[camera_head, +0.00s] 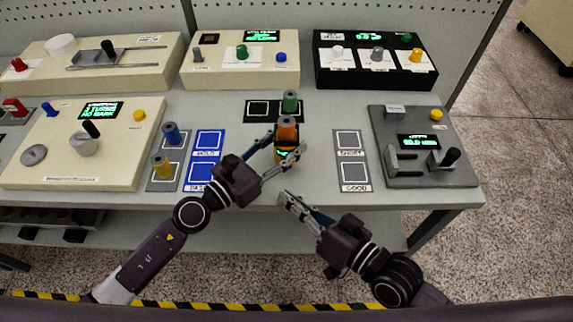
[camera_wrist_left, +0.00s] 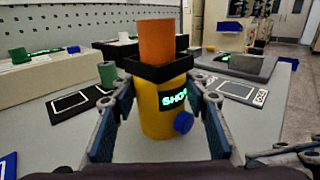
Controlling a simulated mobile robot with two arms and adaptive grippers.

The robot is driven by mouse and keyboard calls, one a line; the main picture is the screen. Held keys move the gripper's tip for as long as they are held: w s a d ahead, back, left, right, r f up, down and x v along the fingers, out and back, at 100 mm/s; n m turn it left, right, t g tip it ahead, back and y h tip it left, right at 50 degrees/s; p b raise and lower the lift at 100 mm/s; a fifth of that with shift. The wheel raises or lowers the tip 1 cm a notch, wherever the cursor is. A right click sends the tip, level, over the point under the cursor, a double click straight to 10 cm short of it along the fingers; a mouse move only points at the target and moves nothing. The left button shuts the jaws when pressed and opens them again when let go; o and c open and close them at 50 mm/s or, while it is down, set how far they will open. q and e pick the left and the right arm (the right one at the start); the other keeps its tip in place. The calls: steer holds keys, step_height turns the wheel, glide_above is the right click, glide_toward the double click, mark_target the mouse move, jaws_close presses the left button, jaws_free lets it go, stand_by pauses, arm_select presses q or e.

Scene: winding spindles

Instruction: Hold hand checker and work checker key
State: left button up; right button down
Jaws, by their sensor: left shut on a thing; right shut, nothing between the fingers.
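The hand checker (camera_head: 288,158) is a yellow cylinder with a black collar (camera_wrist_left: 158,68), standing at the front middle of the table. An orange spindle (camera_wrist_left: 157,40) sits upright in its top and also shows in the head view (camera_head: 287,128). In the left wrist view the checker (camera_wrist_left: 157,118) has a lit display (camera_wrist_left: 174,99) reading "SHO", the rest cut off, and a blue round key (camera_wrist_left: 183,122) low on its right side. My left gripper (camera_head: 284,148) is shut on the checker, one finger on each side. My right gripper (camera_head: 285,198) is shut and empty, just in front of the table edge, apart from the checker.
A grey SHORT/GOOD mat (camera_head: 352,160) lies right of the checker, with a grey gauge station (camera_head: 455,178) beyond. A green spindle (camera_head: 290,102) stands on a black mat behind. Blue (camera_head: 171,134) and yellow (camera_head: 161,166) spindles stand left, beside a blue mat (camera_head: 205,157).

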arm_select(q)
steer(key=shift+f, duration=0.15)
steer(key=o, duration=1.4)
arm_select(e)
steer(key=shift+w, duration=0.1)
arm_select(q)
steer(key=shift+o, duration=0.2)
steer(key=shift+a, duration=0.1)
